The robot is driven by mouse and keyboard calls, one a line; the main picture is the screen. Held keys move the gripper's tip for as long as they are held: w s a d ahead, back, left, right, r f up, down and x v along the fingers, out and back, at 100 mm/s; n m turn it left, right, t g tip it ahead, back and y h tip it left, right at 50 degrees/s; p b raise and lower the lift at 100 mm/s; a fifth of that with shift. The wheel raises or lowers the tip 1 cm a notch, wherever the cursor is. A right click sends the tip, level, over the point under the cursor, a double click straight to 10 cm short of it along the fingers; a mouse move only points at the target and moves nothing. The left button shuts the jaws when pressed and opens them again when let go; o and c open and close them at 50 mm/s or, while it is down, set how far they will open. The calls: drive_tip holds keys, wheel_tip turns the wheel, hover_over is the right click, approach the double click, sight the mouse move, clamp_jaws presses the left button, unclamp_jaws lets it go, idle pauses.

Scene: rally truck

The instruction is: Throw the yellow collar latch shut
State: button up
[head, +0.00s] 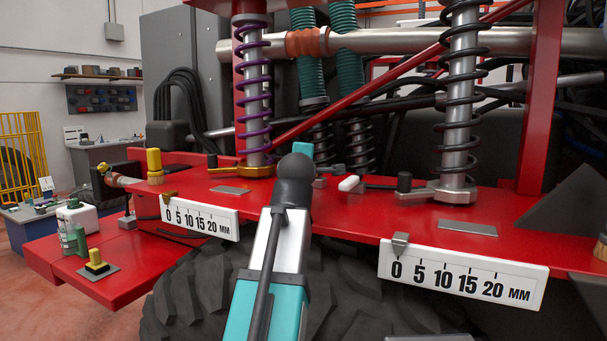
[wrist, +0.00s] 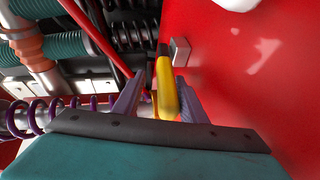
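The yellow latch lever (wrist: 166,90) stands between the two fingers of my gripper (wrist: 160,98) in the wrist view. It has a dark part at its far end, beside a small grey block (wrist: 180,51). The fingers are apart, one on each side of the lever; the right finger looks very close to it, and I cannot tell if it touches. In the head view, the yellow collar (head: 256,171) sits at the foot of the purple spring (head: 253,85). My own arm hides the latch lever and my fingertips there.
A red deck carries a second, grey collar (head: 448,192) under a black spring (head: 463,85). A white-tipped lever (head: 350,184) lies right of my arm. Scale plates (head: 200,217) (head: 462,272) hang on the front edge. A yellow knob (head: 154,166) stands at left.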

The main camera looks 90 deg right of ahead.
drive_tip(key=v, duration=1)
drive_tip(key=shift+a+r, duration=0.1)
drive_tip(key=shift+a, duration=0.2)
drive_tip(key=shift+p+v, duration=0.85)
drive_tip(key=shift+v, duration=0.1)
